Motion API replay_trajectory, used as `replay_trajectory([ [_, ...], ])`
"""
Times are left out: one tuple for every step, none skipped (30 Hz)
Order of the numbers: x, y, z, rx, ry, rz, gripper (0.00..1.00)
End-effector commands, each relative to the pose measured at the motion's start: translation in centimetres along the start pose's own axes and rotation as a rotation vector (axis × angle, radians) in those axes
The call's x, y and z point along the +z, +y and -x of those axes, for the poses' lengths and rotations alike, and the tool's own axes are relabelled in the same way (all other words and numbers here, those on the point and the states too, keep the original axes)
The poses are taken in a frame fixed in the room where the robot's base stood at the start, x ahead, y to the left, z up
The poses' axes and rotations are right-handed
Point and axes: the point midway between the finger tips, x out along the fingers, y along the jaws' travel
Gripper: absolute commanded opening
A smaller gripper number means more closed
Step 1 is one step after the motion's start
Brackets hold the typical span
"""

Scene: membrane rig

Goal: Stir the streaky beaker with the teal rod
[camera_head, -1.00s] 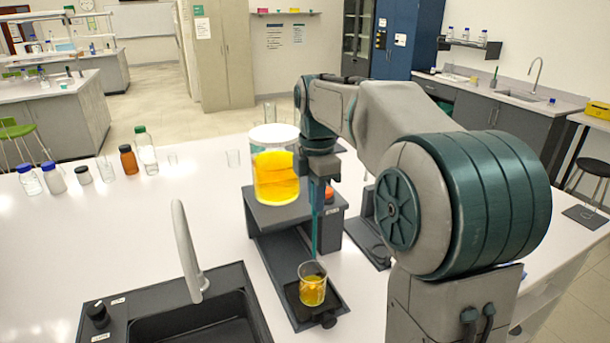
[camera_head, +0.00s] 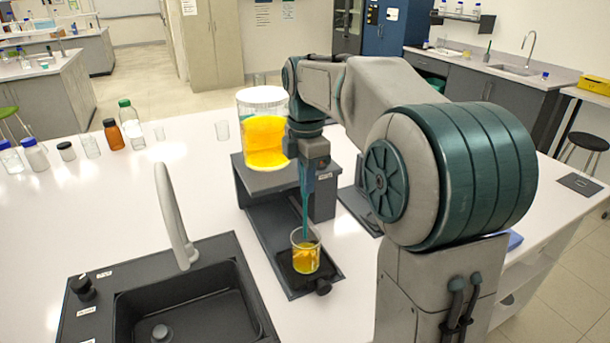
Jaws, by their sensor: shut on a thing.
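The small glass beaker (camera_head: 306,256) holds yellow-orange liquid and stands on the dark base plate of the rig, near its front end. My gripper (camera_head: 305,181) is above it, shut on the upper part of the teal rod (camera_head: 305,210). The rod hangs nearly upright, with its lower end at the beaker's mouth. It appears to be just inside the rim, above the liquid; the exact depth is hard to tell. The fingertips are small and partly merge with the rod.
A large clear vessel of yellow liquid (camera_head: 264,140) stands on the rig's raised dark block (camera_head: 262,182), close left of my arm. A black sink (camera_head: 185,305) with a pale curved tap (camera_head: 172,215) is at the left front. Several bottles stand at the bench's back left.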

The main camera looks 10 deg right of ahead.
Motion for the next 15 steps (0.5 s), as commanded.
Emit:
replay_trajectory([
  [0.0, 0.0, -0.7, -0.001, 0.0, 0.0, 0.0],
  [0.0, 0.0, -1.0, -0.001, 0.0, 0.0, 0.0],
  [0.0, 0.0, -1.3, -0.002, 0.0, 0.0, 0.0],
  [0.0, 0.0, -1.5, -0.002, 0.0, 0.0, 0.0],
  [0.0, 0.0, -1.8, -0.002, 0.0, 0.0, 0.0],
  [0.0, 0.0, -2.1, -0.001, 0.0, 0.0, 0.0],
  [0.0, 0.0, -2.3, -0.001, 0.0, 0.0, 0.0],
  [0.0, 0.0, -2.6, -0.001, 0.0, 0.0, 0.0],
  [0.0, 0.0, -2.9, 0.0, 0.0, 0.0, 0.0],
  [0.0, 0.0, -3.1, 0.0, 0.0, -0.001, 0.0],
  [0.0, 0.0, -3.4, -0.001, 0.0, -0.001, 0.0],
  [0.0, 0.0, -3.7, -0.001, 0.0, -0.001, 0.0],
  [0.0, 0.0, -3.9, -0.001, 0.0, 0.0, 0.0],
  [0.0, 0.0, -4.2, -0.001, 0.0, -0.001, 0.0],
  [0.0, 0.0, -4.5, -0.002, 0.0, -0.001, 0.0],
])
